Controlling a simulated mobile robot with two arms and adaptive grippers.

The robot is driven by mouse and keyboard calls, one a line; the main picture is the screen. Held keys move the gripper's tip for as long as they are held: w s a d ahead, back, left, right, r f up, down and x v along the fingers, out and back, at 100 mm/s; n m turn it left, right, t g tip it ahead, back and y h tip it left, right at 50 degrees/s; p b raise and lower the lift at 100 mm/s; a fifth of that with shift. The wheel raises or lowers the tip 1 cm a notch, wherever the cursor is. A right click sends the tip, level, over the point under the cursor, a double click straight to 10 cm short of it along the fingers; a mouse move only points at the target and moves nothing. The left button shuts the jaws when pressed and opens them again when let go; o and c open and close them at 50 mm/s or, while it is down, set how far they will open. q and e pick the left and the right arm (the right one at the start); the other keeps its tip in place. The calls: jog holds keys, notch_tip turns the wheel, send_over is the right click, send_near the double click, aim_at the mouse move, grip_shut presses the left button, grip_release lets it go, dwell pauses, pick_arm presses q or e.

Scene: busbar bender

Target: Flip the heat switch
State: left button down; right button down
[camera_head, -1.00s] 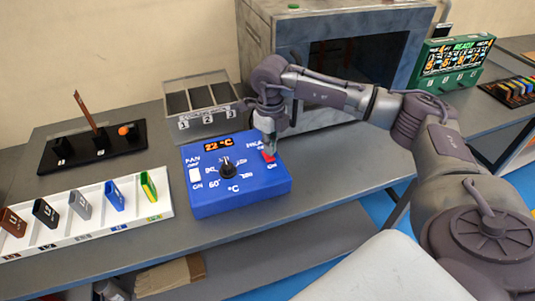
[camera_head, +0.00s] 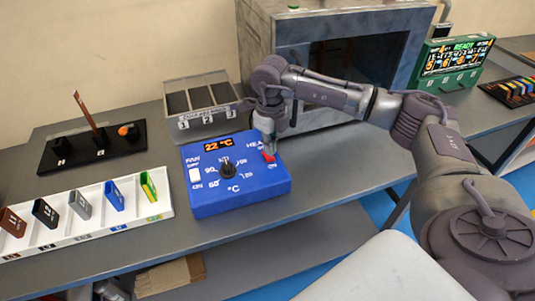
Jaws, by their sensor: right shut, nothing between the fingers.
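A blue control box (camera_head: 237,192) sits on the grey bench, with an orange display reading 22 °C, a black dial (camera_head: 228,170) and a white fan switch (camera_head: 194,175). The red heat switch (camera_head: 269,157) is at the right of its top face. My right gripper (camera_head: 270,149) is shut and empty, pointing down with its fingertips right at the red switch. I cannot tell whether they touch it. The fingers cover part of the heat label. My left gripper is not in view.
A grey bin marked 1, 2, 3 (camera_head: 201,122) stands behind the box, and a large grey oven (camera_head: 262,60) behind the gripper. A white tray (camera_head: 90,236) of coloured pieces and a black stand (camera_head: 100,157) lie left. The bench front (camera_head: 300,209) is clear.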

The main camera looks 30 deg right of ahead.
aim_at(270, 158)
jog(key=shift+s+f+b, duration=0.1)
jog(key=shift+f+b, duration=0.8)
jog(key=shift+f, duration=0.4)
dwell(0.4)
jog(key=shift+r, duration=0.15)
jog(key=shift+r+p, duration=0.75)
jog(key=shift+r, duration=0.1)
jog(key=shift+r+p, duration=1.55)
jog(key=shift+r, duration=1.05)
jog(key=shift+f, duration=0.1)
